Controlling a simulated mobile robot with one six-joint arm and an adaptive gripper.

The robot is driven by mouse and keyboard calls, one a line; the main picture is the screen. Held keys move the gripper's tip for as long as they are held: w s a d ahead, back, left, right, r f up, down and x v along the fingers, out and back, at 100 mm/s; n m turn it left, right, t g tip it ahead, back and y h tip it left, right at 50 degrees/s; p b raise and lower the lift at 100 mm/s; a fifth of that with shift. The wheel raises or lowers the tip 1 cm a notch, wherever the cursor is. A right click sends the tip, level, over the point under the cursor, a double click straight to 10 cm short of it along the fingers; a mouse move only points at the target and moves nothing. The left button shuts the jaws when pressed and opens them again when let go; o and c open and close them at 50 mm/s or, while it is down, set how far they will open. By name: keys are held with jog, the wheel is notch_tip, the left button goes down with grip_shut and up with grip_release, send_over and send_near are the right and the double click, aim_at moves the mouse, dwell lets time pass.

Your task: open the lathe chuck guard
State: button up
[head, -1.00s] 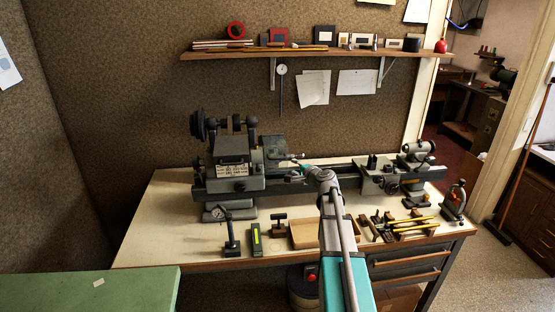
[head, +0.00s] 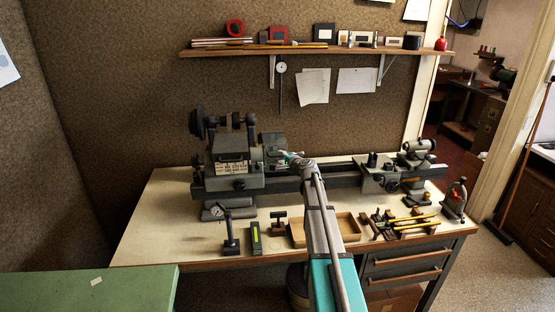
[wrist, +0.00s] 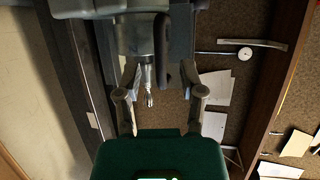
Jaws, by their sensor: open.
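The lathe (head: 236,168) stands on the bench, its headstock at the left. The dark grey chuck guard (head: 274,139) is at the headstock's right end; whether it is raised or down is hard to tell. My gripper (head: 284,155) is at the chuck end, just right of and below the guard, and looks small there. In the wrist view my gripper (wrist: 162,78) is open, with its two fingers apart and nothing clamped. A metal spindle tip (wrist: 149,98) shows between the fingers, and a dark rounded bar (wrist: 162,50) lies beside it. Contact with the guard cannot be told.
The lathe bed runs right to the tailstock (head: 418,153). A wooden tray (head: 346,226), a dial gauge stand (head: 230,238) and hand tools (head: 410,222) lie along the bench front. A shelf (head: 330,48) hangs above. A green surface (head: 60,290) is at lower left.

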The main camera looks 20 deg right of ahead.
aim_at(278, 156)
jog(key=shift+b+x, duration=0.3)
jog(key=shift+x, duration=1.6)
jog(key=shift+c, duration=0.2)
grip_shut()
jog(key=shift+d, duration=0.2)
jog(key=shift+r, duration=0.1)
